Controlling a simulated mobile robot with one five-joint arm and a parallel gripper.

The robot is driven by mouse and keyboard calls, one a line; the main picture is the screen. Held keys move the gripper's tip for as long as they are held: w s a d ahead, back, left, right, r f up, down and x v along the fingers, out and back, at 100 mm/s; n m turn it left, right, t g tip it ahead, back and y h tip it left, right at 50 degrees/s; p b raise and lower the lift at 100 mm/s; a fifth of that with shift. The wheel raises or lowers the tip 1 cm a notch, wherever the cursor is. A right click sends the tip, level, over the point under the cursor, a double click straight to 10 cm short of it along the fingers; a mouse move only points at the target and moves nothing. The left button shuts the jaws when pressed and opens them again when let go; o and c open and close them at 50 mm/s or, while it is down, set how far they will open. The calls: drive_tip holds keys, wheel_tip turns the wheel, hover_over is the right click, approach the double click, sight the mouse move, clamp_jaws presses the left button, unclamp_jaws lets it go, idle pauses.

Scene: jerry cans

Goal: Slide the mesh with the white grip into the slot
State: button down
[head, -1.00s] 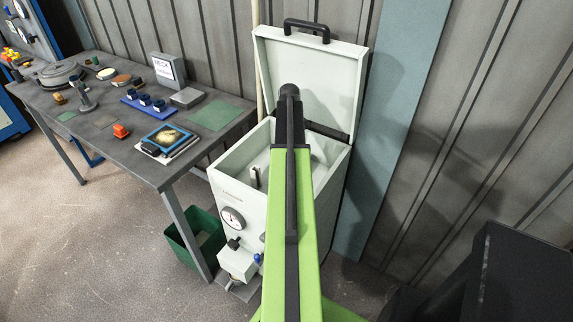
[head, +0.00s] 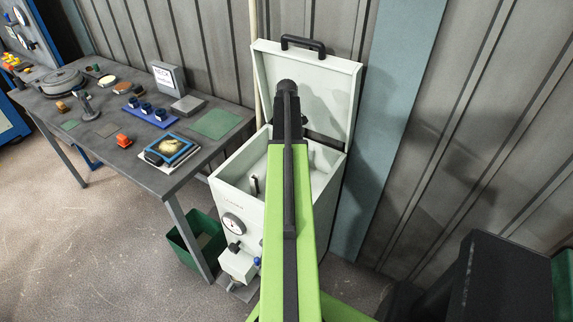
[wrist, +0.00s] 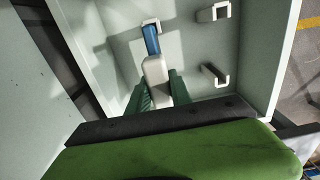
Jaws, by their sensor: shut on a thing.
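In the wrist view my gripper (wrist: 158,88) has its green fingers on both sides of a white grip (wrist: 155,72), shut on it. A narrow blue strip (wrist: 151,40), seemingly the edge of the mesh, runs on from the grip. Its far end lies at a white U-shaped bracket (wrist: 152,21) inside the pale box; I cannot tell whether it is inside the bracket or only over it. The mesh face does not show. In the head view the arm hides the gripper and the mesh above the open box (head: 236,180).
Two more brackets, one upper (wrist: 214,13) and one lower (wrist: 216,76), stand to the right inside the box. The box's raised lid (head: 333,85) stands behind my arm. A cluttered grey table (head: 100,125) is left, with a green bin (head: 187,245) beneath.

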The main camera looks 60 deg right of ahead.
drive_tip(key=shift+r+p, duration=3)
drive_tip(key=shift+r, duration=0.35)
drive_tip(key=shift+f, duration=0.1)
drive_tip(key=a+r+p, duration=0.1)
drive_tip(key=a, duration=1.2)
drive_tip(key=shift+r+p, duration=0.3)
drive_tip(key=shift+r, duration=0.1)
drive_tip(key=shift+f, duration=0.1)
wheel_tip(320, 180, down, 4)
drive_tip(key=b, duration=0.4)
